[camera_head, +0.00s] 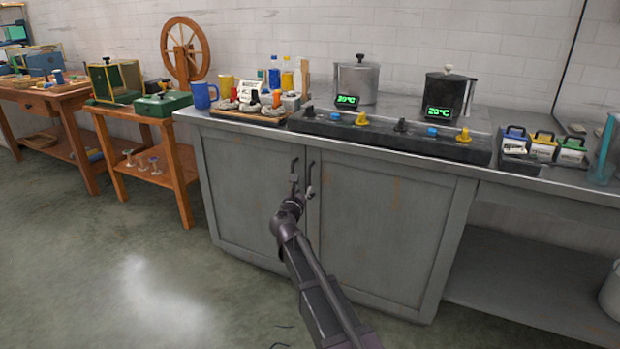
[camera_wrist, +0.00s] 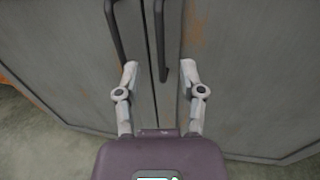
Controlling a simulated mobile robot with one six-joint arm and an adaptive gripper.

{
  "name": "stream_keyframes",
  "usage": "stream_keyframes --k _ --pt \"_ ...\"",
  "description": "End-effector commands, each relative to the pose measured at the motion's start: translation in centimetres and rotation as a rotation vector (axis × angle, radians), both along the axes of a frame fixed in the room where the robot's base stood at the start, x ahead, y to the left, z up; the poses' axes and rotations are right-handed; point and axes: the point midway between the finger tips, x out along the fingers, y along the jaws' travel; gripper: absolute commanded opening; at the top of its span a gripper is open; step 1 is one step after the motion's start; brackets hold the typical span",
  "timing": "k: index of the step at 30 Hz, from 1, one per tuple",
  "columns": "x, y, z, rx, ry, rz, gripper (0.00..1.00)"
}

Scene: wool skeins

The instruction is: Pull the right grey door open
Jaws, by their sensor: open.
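The right grey door (camera_head: 375,225) is shut, flush with the left grey door (camera_head: 245,195) under the counter. The right door's dark bar handle (camera_head: 312,176) stands near the seam, close to the left door's handle (camera_head: 293,168). My gripper (camera_head: 301,191) is open in front of the handles. In the wrist view my gripper (camera_wrist: 159,70) has its two fingers spread. The lower end of the right handle (camera_wrist: 160,40) lies between their tips, seemingly ungripped. The left handle (camera_wrist: 115,32) ends close by the left fingertip; I cannot tell if they touch.
The grey counter (camera_head: 465,165) above holds pots, a dark control strip (camera_head: 385,134) with knobs, and a tray of small items. A wooden side table (camera_head: 150,125) stands left. The floor (camera_head: 130,270) before the doors is mostly clear.

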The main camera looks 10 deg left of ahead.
Motion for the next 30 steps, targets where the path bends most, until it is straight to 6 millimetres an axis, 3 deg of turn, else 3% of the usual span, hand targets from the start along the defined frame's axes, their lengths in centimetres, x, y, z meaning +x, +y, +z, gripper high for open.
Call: stream_keyframes --k 6,15,21,30 --pt "3.7 -0.4 0.0 0.000 0.000 -0.001 0.51" --pt "7.5 -1.0 0.0 0.000 0.000 -0.001 0.51" --pt "8.7 -1.3 0.0 0.000 0.000 0.000 0.51" --pt "8.8 -1.4 0.0 0.000 0.000 0.000 0.51"
